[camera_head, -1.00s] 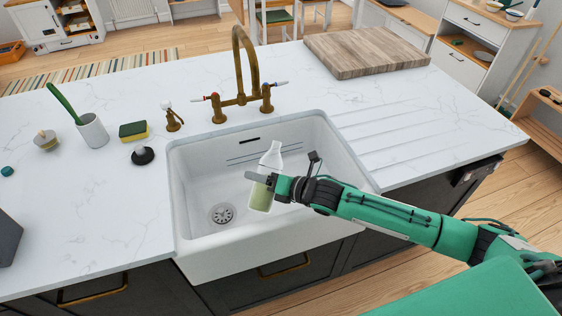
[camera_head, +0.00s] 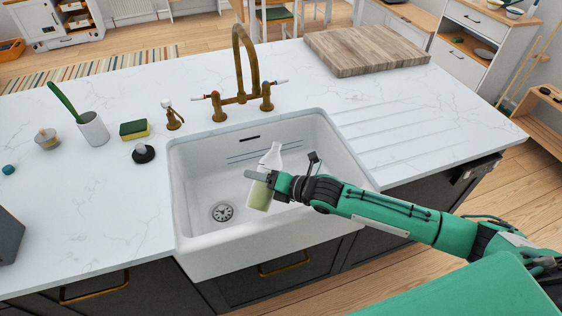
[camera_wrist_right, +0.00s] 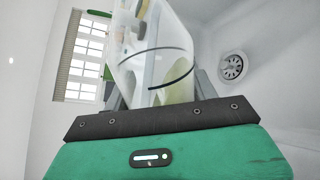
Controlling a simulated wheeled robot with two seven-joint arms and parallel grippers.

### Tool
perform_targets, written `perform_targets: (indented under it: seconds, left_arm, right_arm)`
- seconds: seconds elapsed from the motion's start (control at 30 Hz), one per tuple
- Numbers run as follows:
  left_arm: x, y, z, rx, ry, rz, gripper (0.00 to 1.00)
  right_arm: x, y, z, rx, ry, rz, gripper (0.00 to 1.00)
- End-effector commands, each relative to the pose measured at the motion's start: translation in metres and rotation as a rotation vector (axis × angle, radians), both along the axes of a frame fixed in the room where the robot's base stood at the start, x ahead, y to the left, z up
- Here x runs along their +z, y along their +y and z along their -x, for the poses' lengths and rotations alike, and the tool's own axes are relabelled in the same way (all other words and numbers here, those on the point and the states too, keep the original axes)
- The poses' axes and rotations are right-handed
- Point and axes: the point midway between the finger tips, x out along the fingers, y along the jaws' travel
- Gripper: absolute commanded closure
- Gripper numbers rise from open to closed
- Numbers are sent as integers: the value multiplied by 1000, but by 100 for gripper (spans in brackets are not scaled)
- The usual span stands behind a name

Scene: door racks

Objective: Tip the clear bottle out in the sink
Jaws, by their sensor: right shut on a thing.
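The clear bottle (camera_head: 259,195) has pale green liquid in its lower part. It is close to upright with a slight lean, its neck at the top, over the white sink (camera_head: 200,241). My right gripper (camera_head: 262,178) is shut around the bottle's middle. In the right wrist view the bottle (camera_wrist_right: 160,50) stands large between the fingers, and the sink's drain (camera_wrist_right: 232,67) shows to its right. The drain also shows in the head view (camera_head: 222,212), left of the bottle. My left gripper is not in view.
A brass tap (camera_head: 240,75) rises behind the sink. On the left of the counter are a sponge (camera_head: 134,130), a black stopper (camera_head: 143,153), a soap pump (camera_head: 172,115) and a white cup (camera_head: 93,129) with a brush. A wooden board (camera_head: 366,50) lies at the back right.

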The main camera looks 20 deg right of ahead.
Motion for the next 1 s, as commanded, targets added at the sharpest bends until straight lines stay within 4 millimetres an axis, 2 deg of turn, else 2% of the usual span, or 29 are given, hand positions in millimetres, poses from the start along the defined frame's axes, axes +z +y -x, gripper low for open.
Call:
perform_targets:
  seconds: [0.43, 1.0]
  left_arm:
    - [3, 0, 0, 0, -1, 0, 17]
    - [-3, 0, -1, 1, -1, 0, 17]
  right_arm:
    - [1, 2, 2, 0, 47, -36, 72]
    - [-8, 3, 4, 1, 109, -83, 72]
